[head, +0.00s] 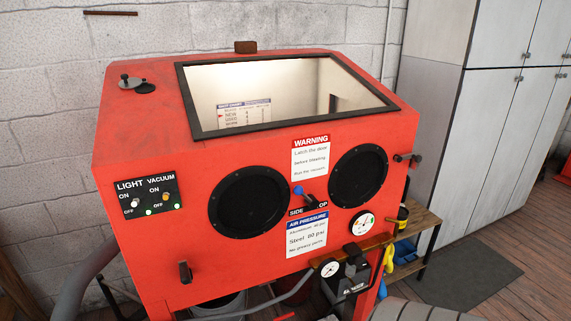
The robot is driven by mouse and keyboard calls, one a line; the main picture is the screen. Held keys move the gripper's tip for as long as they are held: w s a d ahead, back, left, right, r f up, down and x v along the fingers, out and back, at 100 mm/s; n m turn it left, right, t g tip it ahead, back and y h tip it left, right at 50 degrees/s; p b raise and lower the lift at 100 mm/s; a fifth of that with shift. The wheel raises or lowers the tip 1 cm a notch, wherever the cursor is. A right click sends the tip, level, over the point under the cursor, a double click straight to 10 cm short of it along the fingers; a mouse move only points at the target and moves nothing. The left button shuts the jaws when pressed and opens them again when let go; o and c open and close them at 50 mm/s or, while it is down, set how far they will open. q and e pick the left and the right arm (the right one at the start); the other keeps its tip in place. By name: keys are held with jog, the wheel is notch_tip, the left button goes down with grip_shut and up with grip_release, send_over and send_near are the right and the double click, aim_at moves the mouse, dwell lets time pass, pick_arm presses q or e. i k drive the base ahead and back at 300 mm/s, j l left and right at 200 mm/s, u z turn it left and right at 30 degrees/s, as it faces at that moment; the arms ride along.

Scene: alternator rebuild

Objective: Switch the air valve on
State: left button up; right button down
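The red blasting cabinet (150,230) stands against the wall. A small lever with a blue knob (298,191) sits on its front between the two black round arm ports, above a partly covered label. It tilts up and to the left. Below it is a white and blue air pressure sign (307,234). A pressure gauge (362,224) is to the right, and a black regulator with a second gauge (330,268) is lower down. I cannot tell for sure which part is the air valve or its state. Neither of my grippers is in view.
The light and vacuum switch panel (147,195) is at the cabinet's left front, with green lamps lit. A black latch (408,160) juts from the right side. A hose (290,292) runs below. A low wooden bench (420,220) and grey lockers (480,130) stand at right.

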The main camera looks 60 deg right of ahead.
aim_at(388, 247)
jog(key=z, duration=1.2)
jog(key=i+l+z, duration=0.2)
jog(key=z, duration=0.25)
jog(key=i+l+z, duration=0.2)
jog(key=z, duration=0.25)
jog(key=i+z, duration=0.45)
jog(key=k+l, duration=0.05)
jog(key=k, duration=0.05)
